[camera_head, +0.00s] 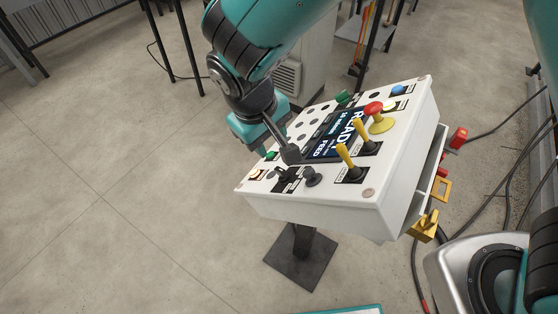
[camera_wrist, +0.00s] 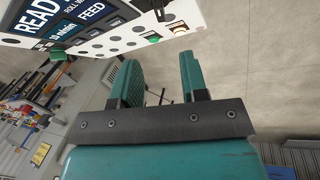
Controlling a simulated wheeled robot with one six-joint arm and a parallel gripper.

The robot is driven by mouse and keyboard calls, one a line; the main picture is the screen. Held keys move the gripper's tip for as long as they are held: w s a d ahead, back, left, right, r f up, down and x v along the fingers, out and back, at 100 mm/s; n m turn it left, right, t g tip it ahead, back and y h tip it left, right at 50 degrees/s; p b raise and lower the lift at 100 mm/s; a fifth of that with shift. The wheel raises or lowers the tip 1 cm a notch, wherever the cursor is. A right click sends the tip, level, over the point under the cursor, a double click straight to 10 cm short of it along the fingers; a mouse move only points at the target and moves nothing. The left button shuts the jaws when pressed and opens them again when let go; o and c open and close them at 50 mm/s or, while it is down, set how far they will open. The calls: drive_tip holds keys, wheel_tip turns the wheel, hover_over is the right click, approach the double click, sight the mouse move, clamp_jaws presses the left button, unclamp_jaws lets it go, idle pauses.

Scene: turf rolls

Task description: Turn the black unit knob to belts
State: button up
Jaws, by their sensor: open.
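The white control box (camera_head: 300,208) stands on a dark post. Two small black controls, one (camera_head: 286,174) at the near left of its face and one (camera_head: 313,178) beside it, show in the head view. Their labels are too small to read, so I cannot tell which is the unit knob or its setting. My gripper (camera_head: 262,135) is over the left edge of the box, partly hidden by my wrist. In the wrist view its two teal fingers (camera_wrist: 160,80) are apart with nothing between them.
The screen (camera_head: 334,134) shows READY and FEED. Yellow levers (camera_head: 349,162), a red mushroom button (camera_head: 374,109), a green button (camera_wrist: 152,38) and a white button (camera_wrist: 179,28) crowd the face. Cables lie at right; the floor at left is clear.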

sight(279, 169)
drive_tip(key=p+x, duration=0.2)
drive_tip(key=x, duration=1)
drive_tip(key=shift+s+f, duration=0.1)
drive_tip(key=shift+f, duration=0.15)
drive_tip(key=c, duration=0.6)
